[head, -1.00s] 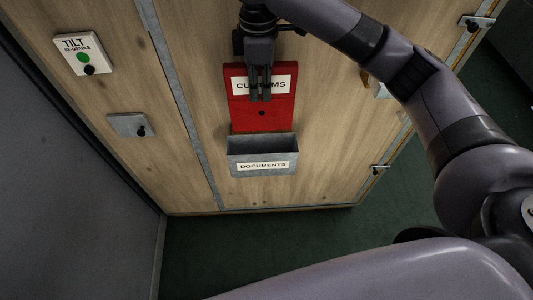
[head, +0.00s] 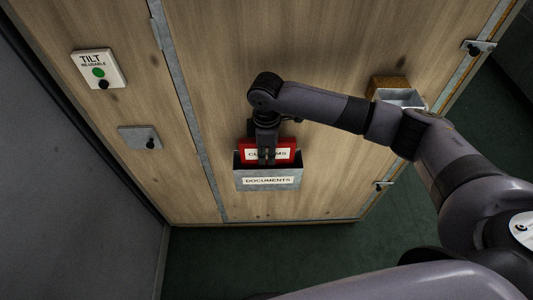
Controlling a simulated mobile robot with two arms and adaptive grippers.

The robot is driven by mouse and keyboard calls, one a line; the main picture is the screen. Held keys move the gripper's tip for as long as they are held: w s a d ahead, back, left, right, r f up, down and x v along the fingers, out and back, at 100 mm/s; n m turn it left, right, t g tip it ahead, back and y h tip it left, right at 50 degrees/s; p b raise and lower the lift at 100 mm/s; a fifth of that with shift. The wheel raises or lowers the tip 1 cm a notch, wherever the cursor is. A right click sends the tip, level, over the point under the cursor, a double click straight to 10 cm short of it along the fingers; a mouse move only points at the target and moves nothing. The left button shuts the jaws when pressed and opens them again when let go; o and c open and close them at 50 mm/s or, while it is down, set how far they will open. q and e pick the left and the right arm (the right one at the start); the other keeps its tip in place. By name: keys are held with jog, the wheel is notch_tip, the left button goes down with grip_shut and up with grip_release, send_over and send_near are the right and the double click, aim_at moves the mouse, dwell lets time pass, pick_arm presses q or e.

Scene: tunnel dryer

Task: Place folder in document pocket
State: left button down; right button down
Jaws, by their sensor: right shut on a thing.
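The red folder (head: 285,145) with a white customs label is upright, its lower part inside the grey document pocket (head: 268,171). The pocket is fixed to the wooden panel and has a "DOCUMENTS" label on its front. Only the folder's top strip shows above the pocket's rim. My right gripper (head: 267,158) is shut on the folder's upper edge, its fingers over the label and pointing down. The pocket's front hides the rest of the folder. My left gripper is not in view.
A white tilt indicator (head: 98,69) and a grey plate with a black knob (head: 140,138) are on the panel at left. A small grey open box (head: 400,97) is at right behind my arm. Metal latches (head: 479,47) sit along the right edge.

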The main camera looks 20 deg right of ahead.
jog(key=shift+f, duration=0.6)
jog(key=c, duration=1.8)
grip_release()
jog(key=shift+f, duration=0.1)
notch_tip(320, 180, up, 12)
jog(key=shift+r+b, duration=0.15)
jog(key=shift+b, duration=0.65)
jog(key=shift+s, duration=0.1)
